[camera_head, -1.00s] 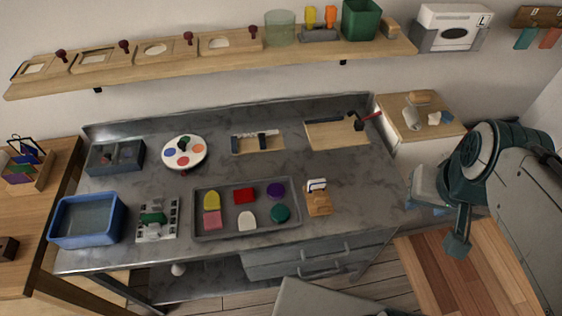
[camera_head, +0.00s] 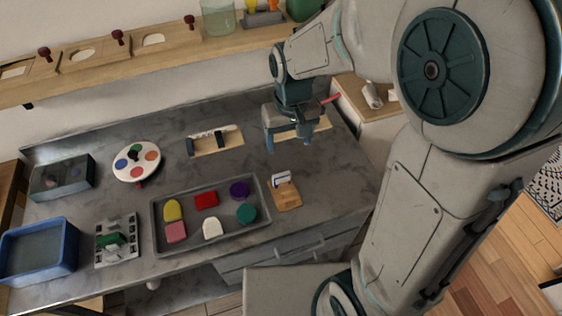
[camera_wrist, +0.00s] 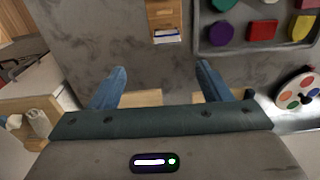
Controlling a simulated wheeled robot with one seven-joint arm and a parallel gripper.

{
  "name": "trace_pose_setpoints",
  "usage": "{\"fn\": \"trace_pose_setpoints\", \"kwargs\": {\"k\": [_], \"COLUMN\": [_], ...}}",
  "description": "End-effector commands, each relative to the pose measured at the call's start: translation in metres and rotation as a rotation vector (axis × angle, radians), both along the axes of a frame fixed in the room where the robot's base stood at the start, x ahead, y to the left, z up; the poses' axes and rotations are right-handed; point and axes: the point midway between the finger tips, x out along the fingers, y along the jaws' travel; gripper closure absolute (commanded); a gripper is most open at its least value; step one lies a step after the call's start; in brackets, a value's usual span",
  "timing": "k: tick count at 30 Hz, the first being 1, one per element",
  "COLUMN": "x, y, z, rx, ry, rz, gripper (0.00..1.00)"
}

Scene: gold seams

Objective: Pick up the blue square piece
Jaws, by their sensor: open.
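I can make out no blue square piece in any view. The grey tray (camera_head: 160,243) on the worktop holds a yellow arch-shaped piece (camera_head: 173,210), a red square piece (camera_head: 206,200), a purple piece (camera_head: 239,189), a pink square piece (camera_head: 176,232), a white arch-shaped piece (camera_head: 212,228) and a round teal piece (camera_head: 246,213). My gripper (camera_head: 286,140) is open and empty above the back right of the worktop, apart from the tray. In the wrist view, its two blue fingers (camera_wrist: 160,70) are spread, with bare worktop between their tips; the tray's purple piece (camera_wrist: 222,32) lies beyond, upper right.
A wooden card stand (camera_head: 286,198) is right of the tray. A blue bin (camera_head: 38,275), a grey box (camera_head: 62,178), a white palette (camera_head: 136,173) and a small rack (camera_head: 116,253) stand left. A shelf (camera_head: 140,64) runs along the wall.

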Motion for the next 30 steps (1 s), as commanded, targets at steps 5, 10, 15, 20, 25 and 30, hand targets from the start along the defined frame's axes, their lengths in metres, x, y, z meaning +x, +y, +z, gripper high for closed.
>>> {"fn": "trace_pose_setpoints", "kwargs": {"k": [5, 10, 15, 20, 25, 30], "x": [0.010, 0.011, 0.011, 0.011, 0.011, 0.007], "y": [0.015, 0.017, 0.016, 0.016, 0.016, 0.015], "z": [-0.021, -0.042, -0.077, -0.100, -0.110, -0.126], "rx": [-0.015, -0.019, -0.020, -0.018, -0.018, -0.019], "ry": [0.030, 0.038, 0.039, 0.035, 0.034, 0.037], "rz": [0.027, 0.030, 0.029, 0.029, 0.030, 0.029], "gripper": [0.29, 0.29, 0.29, 0.29, 0.29, 0.29]}}
